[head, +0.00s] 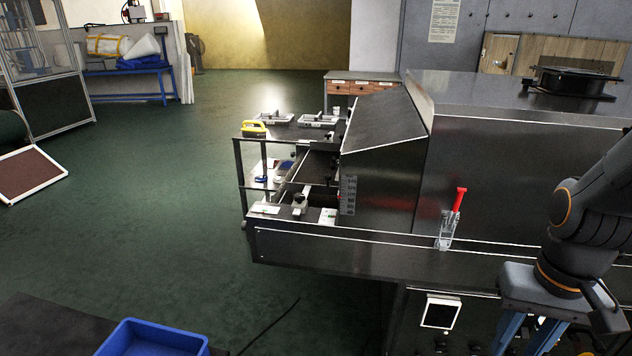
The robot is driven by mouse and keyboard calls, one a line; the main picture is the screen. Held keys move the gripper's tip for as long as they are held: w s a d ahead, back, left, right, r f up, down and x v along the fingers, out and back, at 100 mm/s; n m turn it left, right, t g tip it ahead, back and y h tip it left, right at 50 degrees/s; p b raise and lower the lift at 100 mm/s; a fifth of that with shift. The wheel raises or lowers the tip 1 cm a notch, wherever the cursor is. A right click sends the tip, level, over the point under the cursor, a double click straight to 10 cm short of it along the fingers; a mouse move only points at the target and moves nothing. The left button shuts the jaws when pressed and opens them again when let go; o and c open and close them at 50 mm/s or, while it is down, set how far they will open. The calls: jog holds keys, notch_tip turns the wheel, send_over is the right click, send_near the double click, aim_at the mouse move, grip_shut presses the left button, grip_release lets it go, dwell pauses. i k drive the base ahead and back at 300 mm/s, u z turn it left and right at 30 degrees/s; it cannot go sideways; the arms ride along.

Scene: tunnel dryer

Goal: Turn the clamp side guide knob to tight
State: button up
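A small dark knob (299,199) on a light block stands at the open left end of the steel machine (385,175). It looks like a side guide knob, but it is too small to tell how it is turned. A clamp with an upright red handle (458,199) stands on the machine's front ledge, further right. My gripper (527,336) points down at the lower right, in front of the machine and well apart from both. Two blue finger parts show with a gap between them. The bottom edge of the picture cuts off their tips, and nothing held is visible.
A cart (240,165) with trays and a yellow item (253,129) stands behind the machine's left end. A white-framed panel (440,312) is on the machine's front. A blue bin (152,338) is at the lower left.

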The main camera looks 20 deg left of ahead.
aim_at(299, 198)
jog(key=u, duration=0.15)
jog(key=i, duration=0.6)
jog(key=u, duration=0.85)
jog(key=i, duration=0.5)
jog(key=u, duration=0.45)
